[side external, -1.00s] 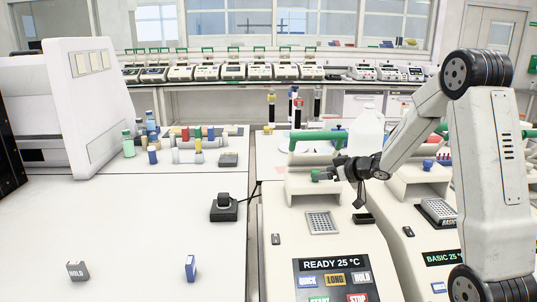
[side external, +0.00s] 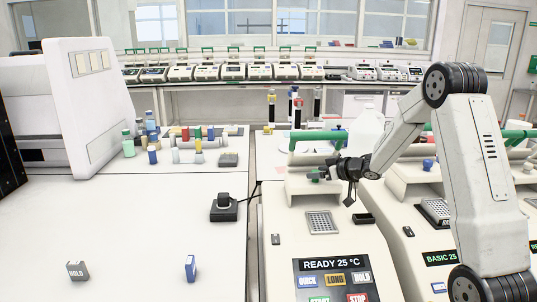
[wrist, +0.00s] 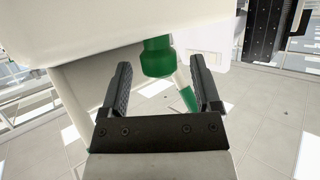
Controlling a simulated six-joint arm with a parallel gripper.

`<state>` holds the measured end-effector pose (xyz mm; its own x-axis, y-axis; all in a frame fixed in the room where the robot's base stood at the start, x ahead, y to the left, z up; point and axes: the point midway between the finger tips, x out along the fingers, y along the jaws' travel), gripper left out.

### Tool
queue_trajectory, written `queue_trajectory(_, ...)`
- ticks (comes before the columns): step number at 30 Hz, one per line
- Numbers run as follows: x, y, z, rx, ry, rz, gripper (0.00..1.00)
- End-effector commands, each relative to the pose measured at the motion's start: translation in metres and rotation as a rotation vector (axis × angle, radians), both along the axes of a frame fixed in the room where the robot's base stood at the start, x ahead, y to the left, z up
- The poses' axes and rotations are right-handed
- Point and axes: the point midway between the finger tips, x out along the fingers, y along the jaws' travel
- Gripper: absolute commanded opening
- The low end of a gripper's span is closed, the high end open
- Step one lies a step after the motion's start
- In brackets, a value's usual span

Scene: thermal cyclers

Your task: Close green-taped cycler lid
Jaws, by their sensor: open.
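The near cycler (side external: 290,225) shows READY 25 °C on its front display, and its well block (side external: 321,222) is uncovered. Its lid (side external: 300,184) stands raised at the back, with a green bar (side external: 318,136) above and a green knob (side external: 317,174) on its front. My gripper (side external: 322,172) is at the knob, reaching in from the right. In the wrist view my gripper (wrist: 160,75) is open, with a green knob (wrist: 157,57) between and slightly beyond its fingers under a pale body. Contact cannot be told.
A second cycler (side external: 405,235) marked BASIC 25 °C stands close on the right. A small black block (side external: 363,218) lies beside the near well block. Bottles and tubes stand on the left bench (side external: 120,240), whose front is mostly clear.

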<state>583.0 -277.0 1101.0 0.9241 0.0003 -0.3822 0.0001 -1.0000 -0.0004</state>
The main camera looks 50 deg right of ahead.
Motion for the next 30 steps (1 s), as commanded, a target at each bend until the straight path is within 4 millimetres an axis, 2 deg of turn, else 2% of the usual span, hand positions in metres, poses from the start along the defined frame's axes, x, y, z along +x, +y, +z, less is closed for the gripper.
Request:
queue_trajectory(3,0.013,0.001,-0.006,-0.001,0.001,0.001,0.81)
queue_trajectory(9,0.026,0.0,-0.011,-0.001,0.0,0.0,0.81)
queue_trajectory(20,0.03,0.0,-0.012,-0.001,0.0,0.0,0.81)
queue_trajectory(21,0.03,0.0,-0.012,-0.001,0.001,-0.001,0.74)
queue_trajectory(23,0.03,0.0,-0.012,-0.001,0.0,-0.001,0.55)
queue_trajectory(28,0.03,0.0,-0.012,-0.001,0.0,-0.001,0.01)
queue_trajectory(30,0.03,0.0,-0.012,-0.001,0.0,-0.001,0.0)
